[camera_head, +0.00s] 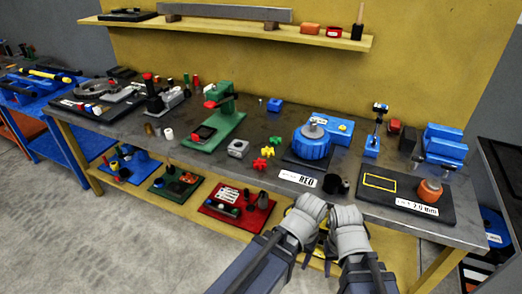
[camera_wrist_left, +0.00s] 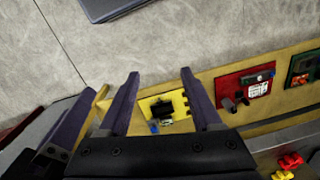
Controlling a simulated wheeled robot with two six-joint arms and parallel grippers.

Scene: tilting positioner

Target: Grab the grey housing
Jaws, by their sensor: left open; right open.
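The grey housing (camera_head: 237,148) is a small squarish block with a round opening on top. It sits on the dark bench top, left of the yellow and red star-shaped pieces, and does not show in the left wrist view. My left gripper (camera_wrist_left: 160,76) is open, with nothing between its fingers, over the lower shelf in front of the bench. In the head view my left wrist (camera_head: 303,220) is right of and nearer than the housing. My right gripper (camera_head: 345,216) is beside it, open; its fingers are mostly hidden by its wrist. Neither touches the housing.
A green press (camera_head: 215,120) stands just behind and left of the housing. A red star piece (camera_head: 260,164) lies to its right, then a blue round positioner (camera_head: 312,142). A red tray (camera_head: 238,208) is on the lower shelf. Bench in front of the housing is clear.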

